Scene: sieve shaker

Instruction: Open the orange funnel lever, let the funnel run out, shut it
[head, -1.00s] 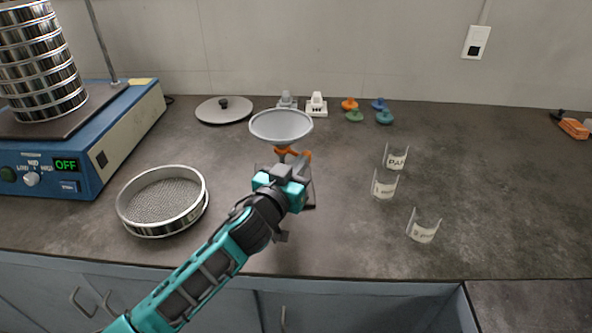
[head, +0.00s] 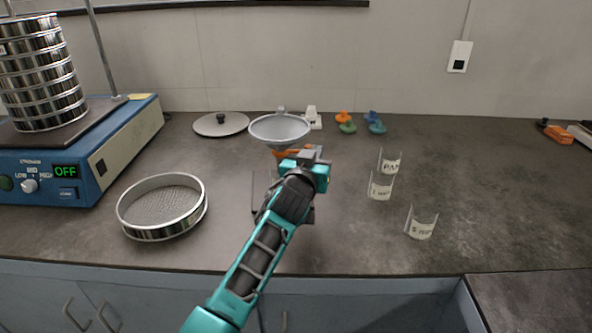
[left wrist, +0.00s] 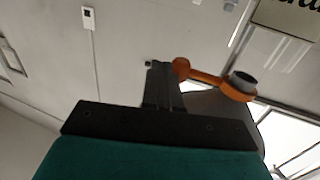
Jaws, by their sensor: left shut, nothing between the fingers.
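The grey funnel (head: 280,128) stands upright with its wide mouth up, in the middle of the head view. The orange lever (head: 283,154) is below its bowl, partly hidden by my left gripper (head: 308,158). That gripper is shut and empty, just below and right of the funnel's mouth. In the left wrist view the shut fingers (left wrist: 163,80) point up beside the orange lever (left wrist: 208,83), which has a dark round end. Fingers and lever appear very close; I cannot tell whether they touch. The funnel's outlet is hidden. My right gripper is not in view.
A round sieve (head: 162,206) lies left of my arm. The blue shaker (head: 118,150) reads OFF and carries a sieve stack (head: 42,80). Three labelled clear holders (head: 381,186) stand at right. A lid (head: 220,124) and small coloured pieces (head: 344,122) are behind.

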